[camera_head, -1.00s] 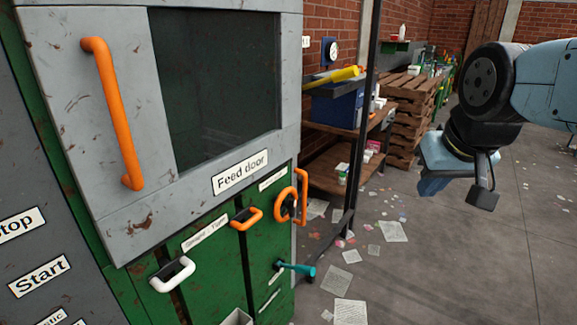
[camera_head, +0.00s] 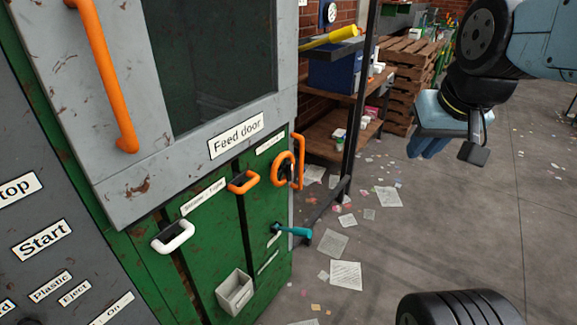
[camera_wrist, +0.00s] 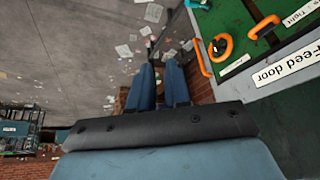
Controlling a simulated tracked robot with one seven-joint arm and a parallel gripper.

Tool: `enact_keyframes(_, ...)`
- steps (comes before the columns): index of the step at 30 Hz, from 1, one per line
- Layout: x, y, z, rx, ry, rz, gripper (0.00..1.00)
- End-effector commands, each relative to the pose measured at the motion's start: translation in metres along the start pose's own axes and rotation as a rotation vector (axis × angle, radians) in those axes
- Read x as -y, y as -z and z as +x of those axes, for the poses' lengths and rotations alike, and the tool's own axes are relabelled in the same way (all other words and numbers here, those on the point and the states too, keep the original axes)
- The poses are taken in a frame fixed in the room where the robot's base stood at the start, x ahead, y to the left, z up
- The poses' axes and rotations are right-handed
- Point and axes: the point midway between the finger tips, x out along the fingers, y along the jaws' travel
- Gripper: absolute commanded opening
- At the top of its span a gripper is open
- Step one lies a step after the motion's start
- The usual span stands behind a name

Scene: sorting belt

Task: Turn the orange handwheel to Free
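The orange handwheel (camera_head: 284,169) is a small ring on the right part of the green machine front, below and right of the "Feed door" label. It also shows in the wrist view (camera_wrist: 221,47), upper right. The label above it is too small to read, so its setting cannot be told. My gripper (camera_head: 430,146) hangs in the air to the right of the machine, well apart from the handwheel. In the wrist view its two blue fingers (camera_wrist: 158,88) stand apart with a narrow gap and nothing between them.
An orange vertical handle (camera_head: 299,160) stands right beside the handwheel. A teal lever (camera_head: 293,231) sits below it, and an orange slider handle (camera_head: 243,183) and white one (camera_head: 174,236) are to its left. A dark rack post (camera_head: 353,110) stands behind. Papers litter the open floor.

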Motion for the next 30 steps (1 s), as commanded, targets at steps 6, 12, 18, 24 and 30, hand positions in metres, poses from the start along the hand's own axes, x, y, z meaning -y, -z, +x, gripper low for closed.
enact_keyframes(6, 0.018, 0.006, 0.032, 0.156, 0.085, 0.109, 0.35)
enact_keyframes(12, 0.039, 0.013, 0.064, 0.322, 0.186, 0.244, 0.35)
enact_keyframes(18, 0.059, 0.021, 0.096, 0.48, 0.288, 0.388, 0.35)
enact_keyframes(24, 0.077, 0.032, 0.127, 0.628, 0.393, 0.545, 0.35)
enact_keyframes(30, 0.092, 0.046, 0.159, 0.766, 0.499, 0.712, 0.35)
